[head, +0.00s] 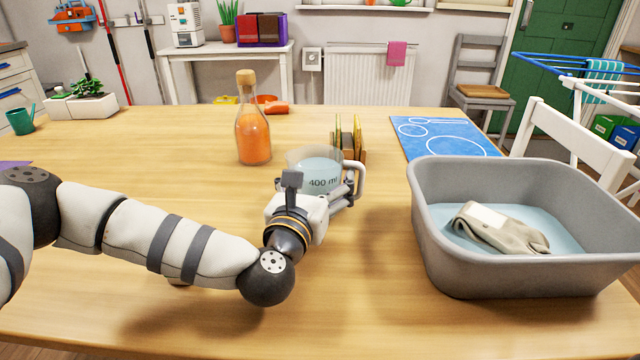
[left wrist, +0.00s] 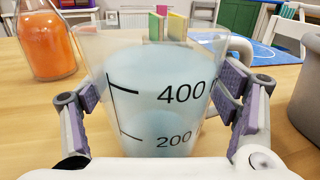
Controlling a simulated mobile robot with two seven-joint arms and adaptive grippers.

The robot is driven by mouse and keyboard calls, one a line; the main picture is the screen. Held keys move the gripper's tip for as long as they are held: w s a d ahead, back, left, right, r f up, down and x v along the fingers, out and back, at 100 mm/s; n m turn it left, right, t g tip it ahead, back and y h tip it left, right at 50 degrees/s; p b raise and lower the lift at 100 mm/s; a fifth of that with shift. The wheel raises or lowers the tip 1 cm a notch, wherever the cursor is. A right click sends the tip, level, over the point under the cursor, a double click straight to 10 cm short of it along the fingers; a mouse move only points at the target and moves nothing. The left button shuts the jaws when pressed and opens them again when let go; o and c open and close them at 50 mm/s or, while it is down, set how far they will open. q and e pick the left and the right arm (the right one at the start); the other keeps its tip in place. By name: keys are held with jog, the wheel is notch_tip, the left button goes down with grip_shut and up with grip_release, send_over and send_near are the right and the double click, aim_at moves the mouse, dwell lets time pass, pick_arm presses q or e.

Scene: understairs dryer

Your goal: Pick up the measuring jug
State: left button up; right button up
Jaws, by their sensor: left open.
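The measuring jug (head: 318,166) stands upright on the wooden table, clear-walled with pale blue liquid and a "400 ml" mark. Its white handle (head: 357,178) points right. My left gripper (head: 338,188) is at the near side of the jug and partly hides it in the head view. In the left wrist view the jug (left wrist: 155,90) fills the space between the open, purple-padded fingers, one on each side. A gap shows at the left finger; I cannot tell whether the right finger touches the jug. My right gripper is not in view.
A bottle of orange liquid (head: 253,130) stands behind left of the jug, a small rack (head: 350,150) behind it. A grey basin (head: 520,265) with water and a cloth is at right. A blue mat (head: 445,140) lies behind the basin.

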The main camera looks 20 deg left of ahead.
pick_arm(q)
jog(key=c, duration=1.4)
jog(key=shift+r, duration=0.2)
jog(key=shift+c, duration=0.2)
notch_tip(320, 180, up, 18)
jog(key=p, duration=0.2)
jog(key=shift+f, duration=0.25)
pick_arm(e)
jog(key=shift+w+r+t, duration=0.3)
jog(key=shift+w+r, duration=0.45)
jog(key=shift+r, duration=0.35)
